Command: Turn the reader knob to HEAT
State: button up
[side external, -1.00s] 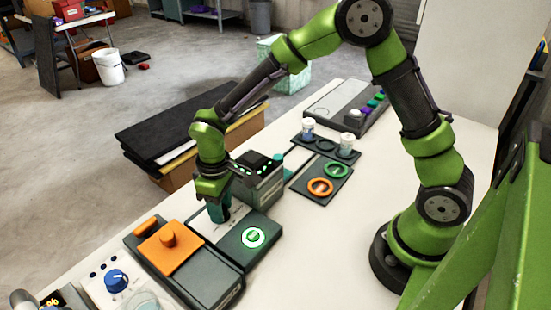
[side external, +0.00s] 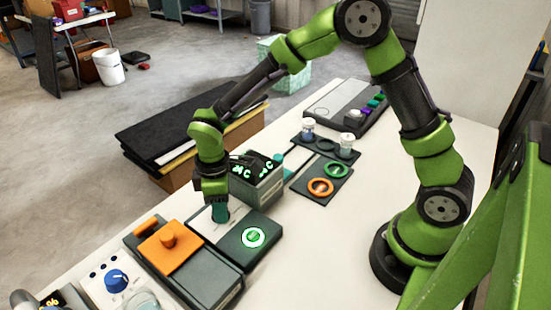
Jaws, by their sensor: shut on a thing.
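My gripper (side external: 219,216) points down at the pale panel (side external: 200,222) left of the green-button pad. It is shut on the reader knob, which the fingers hide. I cannot make out the knob's pointer or the HEAT mark. The reader (side external: 262,190) is a grey box just behind and to the right of my gripper. Its dark displays (side external: 256,166) show glowing green characters that look like a temperature in C.
A dark pad with a round green button (side external: 254,237) lies right of my gripper. An orange lid with a knob (side external: 168,248) and a blue dial (side external: 116,281) are at front left. Orange (side external: 320,187) and green (side external: 335,170) rings and white-capped jars (side external: 346,145) stand behind.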

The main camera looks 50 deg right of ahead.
jog(key=o, duration=1.1)
jog(key=shift+c, duration=0.2)
notch_tip(320, 180, up, 17)
jog(key=shift+w+d, duration=0.2)
